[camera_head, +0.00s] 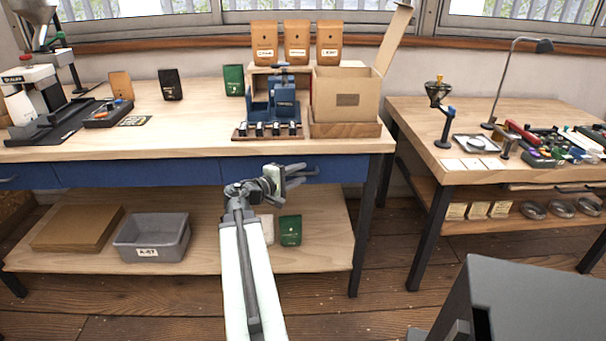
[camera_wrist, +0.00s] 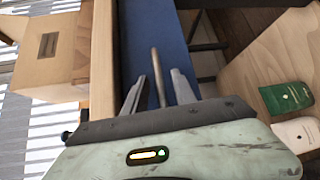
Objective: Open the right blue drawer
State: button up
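The right blue drawer (camera_head: 345,168) is in the wooden workbench's front, under the tabletop, and looks shut. Its front also shows in the wrist view (camera_wrist: 150,25). A thin grey bar handle (camera_wrist: 157,75) is on it; in the head view the handle is mostly hidden by my gripper (camera_head: 297,174). In the wrist view my gripper (camera_wrist: 159,76) is open, with one finger on each side of the handle. I see gaps between the handle and both fingers, so it is not clamped. How deep the handle sits between the fingers is hard to tell.
The workbench (camera_head: 180,145) carries a cardboard box (camera_head: 345,100) and a blue device (camera_head: 272,98) above the drawer. The lower shelf (camera_head: 200,255) holds a grey bin (camera_head: 152,237) and a green bag (camera_head: 290,230). A second table (camera_head: 460,180) stands right, past a narrow gap.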

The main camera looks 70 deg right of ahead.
jog(key=shift+w, duration=0.25)
grip_shut()
dwell(1.2)
